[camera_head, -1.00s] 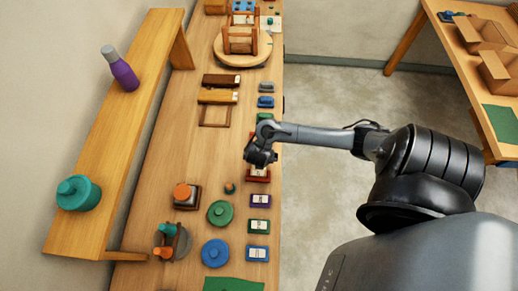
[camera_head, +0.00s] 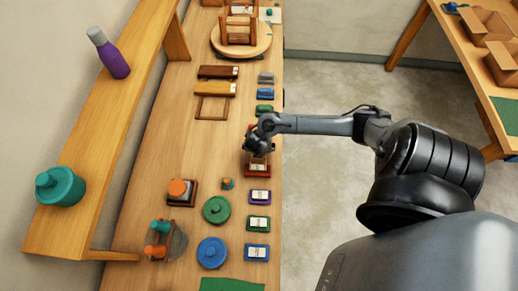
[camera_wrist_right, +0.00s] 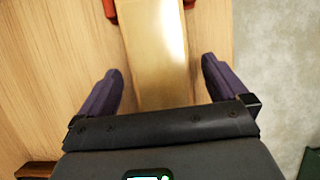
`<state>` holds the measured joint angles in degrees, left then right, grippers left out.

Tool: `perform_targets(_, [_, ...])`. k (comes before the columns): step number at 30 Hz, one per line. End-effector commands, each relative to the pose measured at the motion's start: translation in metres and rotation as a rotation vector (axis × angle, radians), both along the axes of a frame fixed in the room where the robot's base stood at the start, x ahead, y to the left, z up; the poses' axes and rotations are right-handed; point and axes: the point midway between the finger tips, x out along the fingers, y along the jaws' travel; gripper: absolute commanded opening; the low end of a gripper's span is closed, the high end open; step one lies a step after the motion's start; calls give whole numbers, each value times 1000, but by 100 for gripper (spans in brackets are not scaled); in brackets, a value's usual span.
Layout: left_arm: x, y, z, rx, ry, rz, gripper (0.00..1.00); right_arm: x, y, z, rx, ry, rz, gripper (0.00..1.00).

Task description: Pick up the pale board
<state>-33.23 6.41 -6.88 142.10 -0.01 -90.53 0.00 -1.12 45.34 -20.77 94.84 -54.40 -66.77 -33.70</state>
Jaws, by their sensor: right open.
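A pale board (camera_wrist_right: 155,55) with a bright sheen fills the middle of the right wrist view, running away from me. It lies between the two spread fingers of my right gripper (camera_wrist_right: 160,85), with a gap on each side. In the head view my right gripper (camera_head: 256,148) is over the red holder (camera_head: 257,173) near the table's right edge and hides part of it. Red pieces (camera_wrist_right: 110,9) flank the board's far end in the wrist view. My left gripper is not in view.
Purple (camera_head: 259,197), green (camera_head: 258,223) and blue (camera_head: 257,252) holders line the table's right edge. Green (camera_head: 216,209) and blue (camera_head: 212,252) round pieces stand left of them. A shelf (camera_head: 95,150) carries a purple bottle (camera_head: 113,58) and a teal pot (camera_head: 60,187).

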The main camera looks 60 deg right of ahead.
Motion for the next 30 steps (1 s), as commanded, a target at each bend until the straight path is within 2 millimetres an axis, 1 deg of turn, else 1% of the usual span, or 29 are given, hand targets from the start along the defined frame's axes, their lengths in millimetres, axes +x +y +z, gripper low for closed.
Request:
perform_targets(1, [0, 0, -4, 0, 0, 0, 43, 0, -2, -5, 0, 1, 0, 100])
perform_targets(3, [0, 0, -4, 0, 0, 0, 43, 1, -3, -8, 0, 0, 0, 100])
perform_targets(11, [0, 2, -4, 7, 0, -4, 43, 1, -3, -8, 0, -1, 0, 100])
perform_targets(12, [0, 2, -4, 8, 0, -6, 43, 1, -3, -8, 0, -1, 0, 94])
perform_targets(23, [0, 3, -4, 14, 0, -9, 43, 1, -3, -8, 0, -1, 0, 39])
perform_targets(24, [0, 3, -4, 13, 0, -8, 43, 2, -3, -7, -1, -1, 0, 37])
perform_targets(30, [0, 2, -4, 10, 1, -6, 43, 2, -3, -7, -1, -1, 0, 37])
